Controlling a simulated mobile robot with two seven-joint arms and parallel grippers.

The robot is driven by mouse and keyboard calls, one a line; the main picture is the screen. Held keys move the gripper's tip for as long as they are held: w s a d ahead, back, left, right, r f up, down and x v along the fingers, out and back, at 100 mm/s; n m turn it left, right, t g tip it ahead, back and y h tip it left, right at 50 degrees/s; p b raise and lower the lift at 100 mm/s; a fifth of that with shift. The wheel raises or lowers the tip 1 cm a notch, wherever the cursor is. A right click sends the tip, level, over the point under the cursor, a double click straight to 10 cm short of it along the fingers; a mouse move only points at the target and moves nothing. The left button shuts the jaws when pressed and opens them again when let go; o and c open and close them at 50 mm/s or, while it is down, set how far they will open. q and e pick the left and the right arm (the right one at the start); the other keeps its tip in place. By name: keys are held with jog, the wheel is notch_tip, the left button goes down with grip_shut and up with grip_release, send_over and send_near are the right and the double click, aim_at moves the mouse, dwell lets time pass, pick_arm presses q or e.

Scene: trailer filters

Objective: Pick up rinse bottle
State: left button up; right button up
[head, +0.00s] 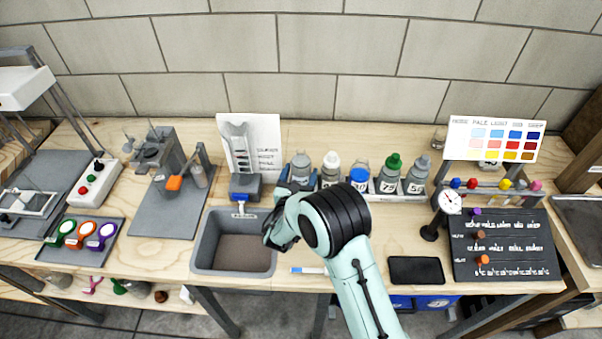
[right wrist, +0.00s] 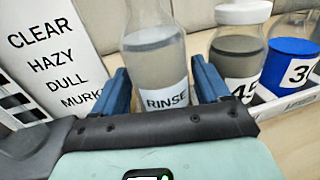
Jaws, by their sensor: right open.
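The rinse bottle (right wrist: 157,55) is a clear bottle with greyish contents and a white RINSE label, upright in the right wrist view. In the head view the rinse bottle (head: 301,161) stands at the left end of the bottle row. My right gripper (right wrist: 164,82) is open, with one blue finger on each side of the bottle. I cannot tell whether the fingers touch it. The bottle's base is hidden behind my gripper body. In the head view my arm covers part of the area in front of the bottles. My left gripper is not in view.
A white-capped bottle (right wrist: 240,50) and a blue-filled bottle (right wrist: 290,60) stand close to the right, in a white tray. A clarity card (right wrist: 50,50) stands to the left. A grey sink (head: 203,255) is in front. A pen (head: 308,270) lies near the front edge.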

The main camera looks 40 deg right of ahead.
jog(key=shift+x, duration=1.55)
jog(key=c, duration=1)
jog(key=shift+r, duration=0.1)
